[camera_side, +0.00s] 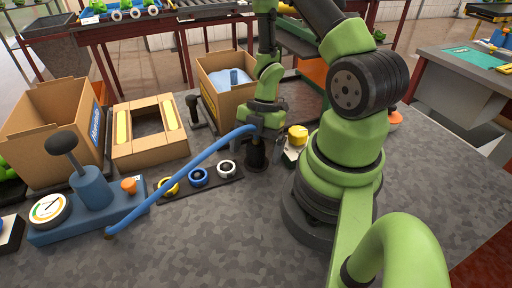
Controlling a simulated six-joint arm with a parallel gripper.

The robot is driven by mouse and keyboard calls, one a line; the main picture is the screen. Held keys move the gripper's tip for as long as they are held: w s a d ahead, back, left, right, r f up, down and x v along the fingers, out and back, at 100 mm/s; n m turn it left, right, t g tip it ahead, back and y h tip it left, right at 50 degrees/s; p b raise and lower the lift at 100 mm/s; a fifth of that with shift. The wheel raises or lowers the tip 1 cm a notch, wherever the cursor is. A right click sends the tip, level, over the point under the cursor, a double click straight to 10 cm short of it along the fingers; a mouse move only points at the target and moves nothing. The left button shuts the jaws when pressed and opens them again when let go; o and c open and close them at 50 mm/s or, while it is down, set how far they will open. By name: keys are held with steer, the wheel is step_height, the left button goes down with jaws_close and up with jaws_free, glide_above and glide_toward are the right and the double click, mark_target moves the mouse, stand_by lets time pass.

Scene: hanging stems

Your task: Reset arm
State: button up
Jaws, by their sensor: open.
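My green arm stands on the grey work surface (220,245) right of centre. Its wrist points down, and my dark gripper (258,135) is at its lower end, low over the surface near the middle. The gripper is small and dark here; its jaws read as open, but the fingertips are hard to make out. A blue hose (185,172) runs up from the blue pump-like device (92,190) and ends beside the gripper. I cannot tell whether they touch. No hanging stems show.
A rack with yellow, blue and white rings (198,177) lies left of the gripper. A yellow-topped object (298,135) stands right of it. Cardboard boxes (50,125), (150,150) and (212,75) stand behind and left. The front middle surface is clear.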

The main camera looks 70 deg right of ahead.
mark_target(255, 144)
steer(key=shift+r, duration=0.15)
steer(key=shift+r, duration=1.3)
steer(key=shift+r, duration=0.1)
steer(key=shift+r, duration=2.95)
